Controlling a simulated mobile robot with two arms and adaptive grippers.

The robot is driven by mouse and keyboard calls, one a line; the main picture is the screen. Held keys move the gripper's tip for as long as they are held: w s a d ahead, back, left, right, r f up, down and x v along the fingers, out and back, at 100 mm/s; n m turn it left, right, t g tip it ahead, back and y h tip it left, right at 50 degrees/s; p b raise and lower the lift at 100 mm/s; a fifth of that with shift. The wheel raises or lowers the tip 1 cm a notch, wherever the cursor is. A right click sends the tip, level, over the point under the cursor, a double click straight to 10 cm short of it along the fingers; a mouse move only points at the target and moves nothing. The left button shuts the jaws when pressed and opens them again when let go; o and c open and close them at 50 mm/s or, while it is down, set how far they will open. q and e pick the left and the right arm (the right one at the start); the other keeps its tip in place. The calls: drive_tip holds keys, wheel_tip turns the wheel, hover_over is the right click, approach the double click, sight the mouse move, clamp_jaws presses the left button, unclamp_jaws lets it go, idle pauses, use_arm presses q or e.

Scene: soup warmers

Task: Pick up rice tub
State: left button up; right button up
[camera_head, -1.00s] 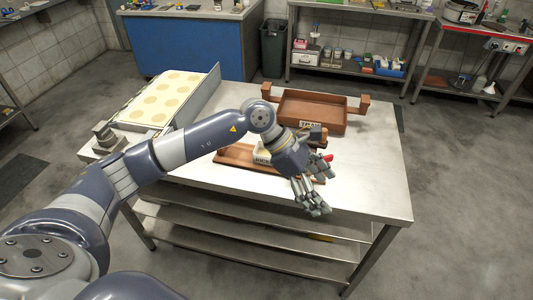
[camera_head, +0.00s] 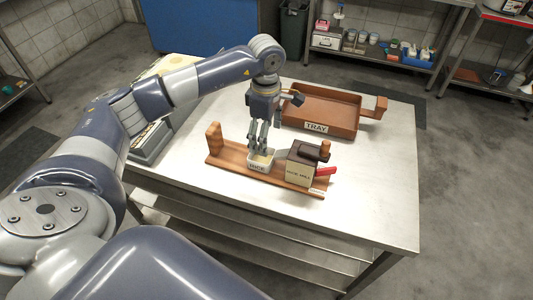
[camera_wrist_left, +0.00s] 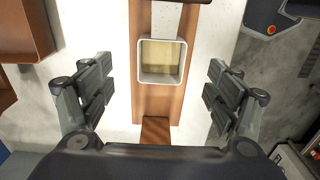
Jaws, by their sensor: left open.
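The rice tub (camera_head: 260,166) is a small white square tub with a "RICE" label, standing on a long wooden board (camera_head: 224,159) on the table. In the left wrist view the tub (camera_wrist_left: 162,77) shows from above with pale contents. My left gripper (camera_head: 261,147) points down just above the tub. In the left wrist view its fingers (camera_wrist_left: 160,88) are spread wide to either side of the tub, apart from it. The gripper is open and empty. My right gripper is not in view.
A rice mill box (camera_head: 299,172) with a red handle stands on the board right beside the tub. A brown tray (camera_head: 344,129) labelled "TRAY" lies behind. A wooden post (camera_head: 214,136) rises at the board's left end. The steel table (camera_head: 378,205) is clear at front right.

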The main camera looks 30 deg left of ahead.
sight(257, 163)
use_arm(q)
drive_tip(key=f, duration=0.3)
drive_tip(key=shift+s+f, duration=0.1)
drive_tip(key=shift+s, duration=0.3)
drive_tip(key=shift+w+f+p, duration=0.1)
drive_tip(key=shift+f+p, duration=0.15)
drive_tip(key=shift+p, duration=0.15)
wheel_tip(257, 163, down, 4)
drive_tip(key=shift+w+f+p, duration=0.1)
drive_tip(key=shift+f+p, duration=0.1)
drive_tip(key=shift+p, duration=0.8)
drive_tip(key=shift+a+f, duration=0.1)
drive_tip(key=shift+f, duration=0.3)
drive_tip(key=shift+c, duration=0.8)
drive_tip(key=c, duration=1)
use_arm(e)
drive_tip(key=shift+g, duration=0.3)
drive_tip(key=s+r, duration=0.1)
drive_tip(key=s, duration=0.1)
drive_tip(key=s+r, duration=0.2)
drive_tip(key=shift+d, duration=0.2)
